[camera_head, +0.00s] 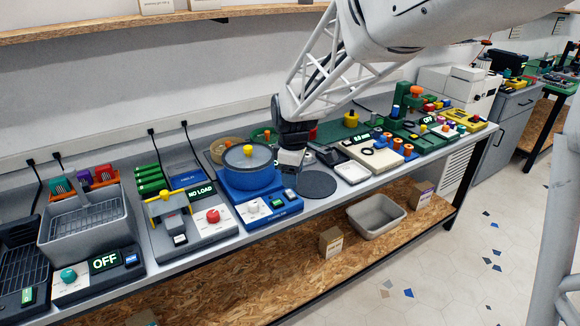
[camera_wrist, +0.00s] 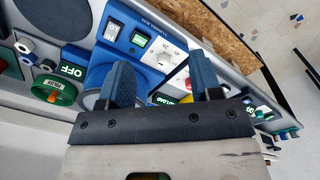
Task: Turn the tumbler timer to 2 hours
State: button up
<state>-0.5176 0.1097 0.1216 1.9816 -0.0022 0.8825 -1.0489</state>
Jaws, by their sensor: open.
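The tumbler is a blue machine with a round lidded tub (camera_head: 249,166) with a yellow knob on top. Its front carries a white timer dial (camera_head: 253,207), a small screen and a switch. In the wrist view the white dial (camera_wrist: 166,58) shows upside down on the blue panel, with small marks around it; its exact setting is too small to read. My gripper (camera_head: 288,165) hangs at the right side of the tub. In the wrist view my gripper (camera_wrist: 163,76) has its two blue fingers apart, with nothing between them, and the dial lies beyond the fingertips.
A grey machine with a red knob (camera_head: 212,216) and a "NO LOAD" display stands left of the tumbler. A dark round plate (camera_head: 318,184) lies to its right. Green devices (camera_head: 378,150) with orange knobs stand further right. The bench front edge runs close before the dial.

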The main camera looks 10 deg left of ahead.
aim_at(253, 204)
jog(key=a+f+n, duration=0.1)
jog(key=a+f, duration=0.1)
jog(key=a, duration=0.2)
jog(key=w+a+f+n, duration=0.1)
jog(key=a+f+n, duration=0.1)
jog(key=a, duration=0.3)
jog(key=w+a+f+n, duration=0.1)
jog(key=a+f, duration=0.2)
jog(key=a, duration=0.1)
jog(key=shift+w+a+f+n+g, duration=0.15)
jog(key=shift+f+n+g, duration=0.1)
jog(key=shift+n+g, duration=0.05)
jog(key=shift+f, duration=0.1)
jog(key=shift+f, duration=3.85)
jog(key=c, duration=0.9)
